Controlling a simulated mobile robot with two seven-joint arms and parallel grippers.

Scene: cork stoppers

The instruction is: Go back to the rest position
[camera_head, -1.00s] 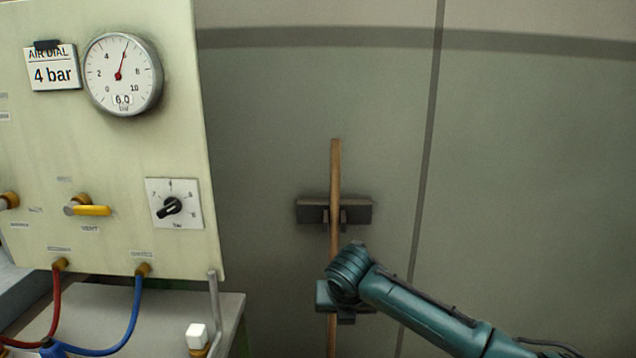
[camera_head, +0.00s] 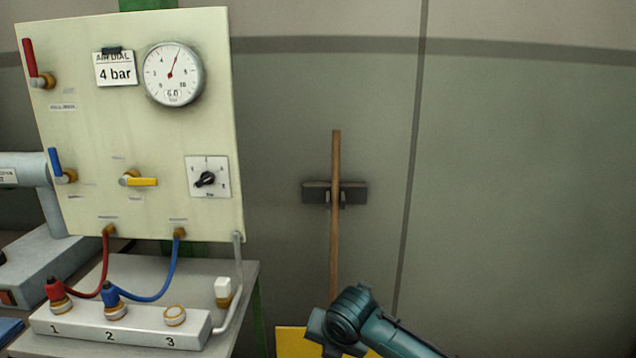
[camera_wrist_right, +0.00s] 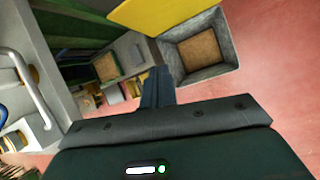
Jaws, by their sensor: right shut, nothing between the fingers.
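My right gripper (camera_head: 322,330) is at the bottom middle of the head view, in front of the lower part of a wooden pole and beside a yellow surface. In the right wrist view its fingers (camera_wrist_right: 158,86) are together with nothing between them, pointing over a red floor. It is apart from the panel and bench. My left gripper is in neither view. The cream panel (camera_head: 90,190) on the left carries a round gauge (camera_head: 173,74), a "4 bar" card (camera_head: 115,68), a black knob (camera_head: 207,179) and a yellow valve handle (camera_head: 142,181).
The wooden pole (camera_head: 336,240) hangs in a dark wall holder. A white block (camera_head: 125,328) with numbered ports stands on the bench, red and blue hoses plugged at 1 and 2. The yellow surface (camera_head: 292,342) is low. An open grey bin (camera_wrist_right: 222,70) stands on the floor.

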